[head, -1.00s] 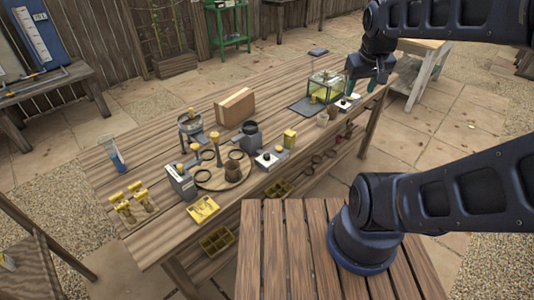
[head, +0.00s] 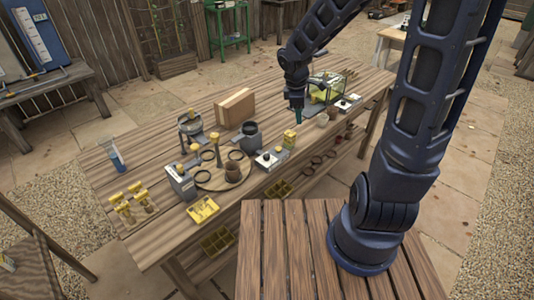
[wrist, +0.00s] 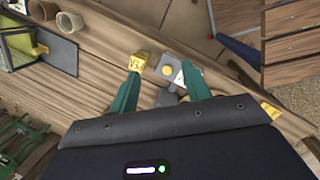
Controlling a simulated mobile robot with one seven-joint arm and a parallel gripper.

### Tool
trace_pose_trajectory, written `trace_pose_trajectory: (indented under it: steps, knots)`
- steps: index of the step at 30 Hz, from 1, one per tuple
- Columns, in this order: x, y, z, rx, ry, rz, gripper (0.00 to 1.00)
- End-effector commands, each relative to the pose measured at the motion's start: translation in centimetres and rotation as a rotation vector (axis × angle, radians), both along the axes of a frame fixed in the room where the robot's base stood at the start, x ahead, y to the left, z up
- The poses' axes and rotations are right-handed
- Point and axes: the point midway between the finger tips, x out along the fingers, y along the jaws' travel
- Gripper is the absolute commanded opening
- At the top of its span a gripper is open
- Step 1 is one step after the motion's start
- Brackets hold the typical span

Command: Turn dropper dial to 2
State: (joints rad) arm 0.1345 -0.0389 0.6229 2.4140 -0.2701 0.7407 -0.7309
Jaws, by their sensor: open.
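A small grey box with a pale top, a yellow knob and a dark knob (head: 270,158) sits near the table's front edge. A similar pale-topped box (head: 347,103) stands farther right, by the glass tank. My gripper (head: 297,105) is open and empty, pointing down above the table behind the yellow block (head: 289,137). In the wrist view its green fingers (wrist: 160,72) are spread apart.
The yellow block stands close beside the box and near the left finger in the wrist view (wrist: 138,62). Small pots (head: 322,119) and a glass tank (head: 327,88) are to the right. A round board (head: 212,185) with rings and a grey mug (head: 250,135) stand left.

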Motion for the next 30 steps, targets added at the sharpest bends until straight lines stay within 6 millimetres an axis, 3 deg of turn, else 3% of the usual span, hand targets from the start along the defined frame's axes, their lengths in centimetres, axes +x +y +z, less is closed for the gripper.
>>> trace_pose_trajectory:
  steps: [9, 15, 25, 30]
  knots:
    - [0.3, 6.4, -5.5, 0.043, 0.124, 0.400, 0.48]
    - [-0.2, 9.8, -7.5, 0.090, 0.165, 0.592, 0.48]
    - [-0.6, 11.3, -8.8, 0.115, 0.179, 0.679, 0.48]
    - [-0.6, 11.2, -10.6, 0.114, 0.181, 0.680, 0.48]
